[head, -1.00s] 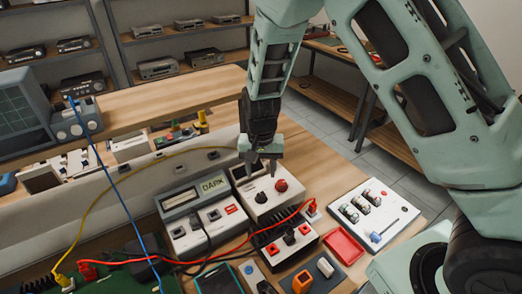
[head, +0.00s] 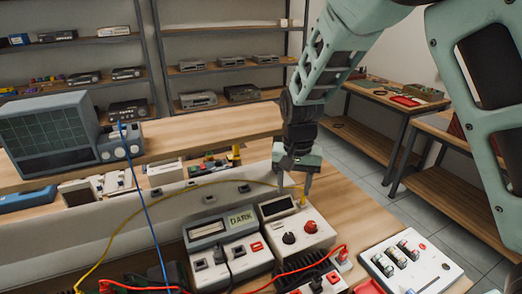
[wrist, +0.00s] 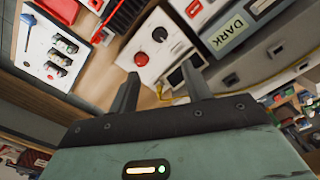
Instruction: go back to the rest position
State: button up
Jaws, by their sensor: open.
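My gripper (head: 294,187) hangs in the head view above the back edge of a white box with a red knob and a black knob (head: 310,240). Its fingers point down, apart and empty. In the wrist view my gripper (wrist: 163,95) shows two separated fingers with nothing between them; the white box (wrist: 155,45) lies beyond them. A meter reading "DARK" (head: 241,218) stands just left of that box, and it also shows in the wrist view (wrist: 236,25).
A white panel with several parts (head: 412,262) lies at the right. A yellow cable (head: 150,205), a blue cable (head: 145,205) and a red cable (head: 310,266) cross the bench. A grey monitor (head: 48,125) stands at the left. Shelves (head: 225,64) line the back wall.

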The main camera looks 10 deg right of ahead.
jog(key=s+a+r+n, duration=0.2)
jog(key=s+n, duration=0.2)
jog(key=s, duration=0.5)
jog(key=s+a+r+n+b, duration=0.1)
jog(key=s+n, duration=0.3)
jog(key=s, duration=0.5)
jog(key=s+a+r+n, duration=0.3)
jog(key=s+n, duration=0.1)
jog(key=s, duration=0.5)
jog(key=shift+s+a+y, duration=0.15)
jog(key=shift+y, duration=0.15)
